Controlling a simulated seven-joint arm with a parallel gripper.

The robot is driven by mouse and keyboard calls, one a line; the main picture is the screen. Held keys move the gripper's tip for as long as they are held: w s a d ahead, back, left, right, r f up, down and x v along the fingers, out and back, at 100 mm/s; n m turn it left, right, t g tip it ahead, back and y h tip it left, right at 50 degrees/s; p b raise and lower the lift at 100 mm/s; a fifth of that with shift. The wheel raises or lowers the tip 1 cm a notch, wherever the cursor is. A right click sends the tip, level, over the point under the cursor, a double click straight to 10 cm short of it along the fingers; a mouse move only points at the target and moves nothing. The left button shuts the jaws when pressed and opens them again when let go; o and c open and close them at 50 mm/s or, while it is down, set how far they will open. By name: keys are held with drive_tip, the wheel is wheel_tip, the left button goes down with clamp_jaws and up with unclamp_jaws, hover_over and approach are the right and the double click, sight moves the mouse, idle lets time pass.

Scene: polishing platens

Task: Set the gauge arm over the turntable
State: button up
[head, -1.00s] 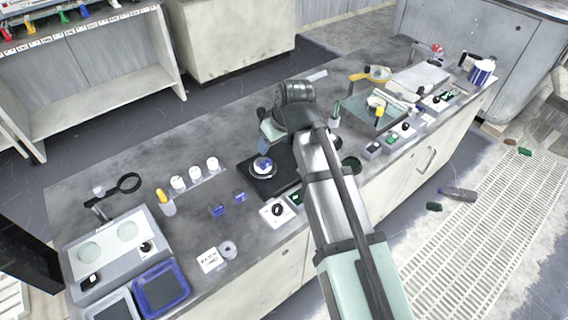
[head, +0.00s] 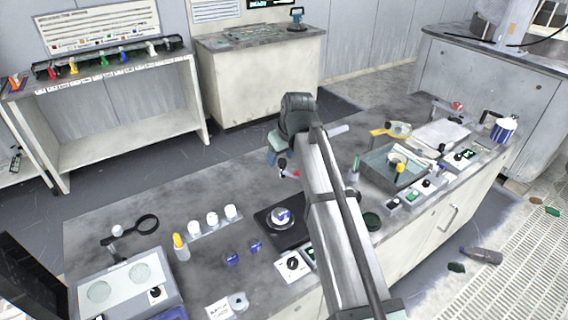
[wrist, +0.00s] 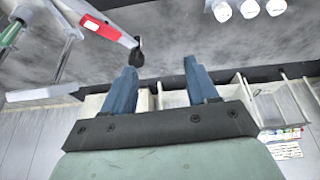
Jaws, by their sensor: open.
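The turntable (head: 281,215) is a small white and blue disc on a black square base (head: 290,239), near the middle of the bench. A red and grey bar with a black knob, which looks like the gauge arm (wrist: 104,26), shows at upper left in the wrist view. Its red part (head: 291,173) shows beside my arm in the head view, above and behind the turntable in the picture; my arm hides the rest. My gripper (wrist: 162,78) is open and empty. Its blue fingers are apart, and the black knob shows just beyond the left finger, not between them.
Several white bottles (head: 213,219) and a yellow-topped bottle (head: 181,249) stand left of the turntable. A switch box (head: 292,265) sits in front of it. A glass-sided tray (head: 392,172) is to the right. The bench's back left is clear.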

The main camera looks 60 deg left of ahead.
sight(282, 160)
drive_tip(key=w+a+r+n+h, duration=0.1)
drive_tip(key=w+a+r, duration=0.15)
drive_tip(key=a, duration=0.35)
drive_tip(key=w+a+r+h, duration=0.2)
drive_tip(key=w+a, duration=0.2)
drive_tip(key=a, duration=0.1)
drive_tip(key=shift+n+h, duration=0.7)
drive_tip(key=shift+n, duration=0.1)
drive_tip(key=f, duration=0.4)
drive_tip(key=d+f, duration=0.1)
drive_tip(key=f, duration=0.4)
drive_tip(key=d+f, duration=0.1)
drive_tip(key=f, duration=0.4)
drive_tip(key=shift+s+d, duration=0.15)
drive_tip(key=shift+s, duration=0.25)
drive_tip(key=shift+c, duration=0.3)
clamp_jaws()
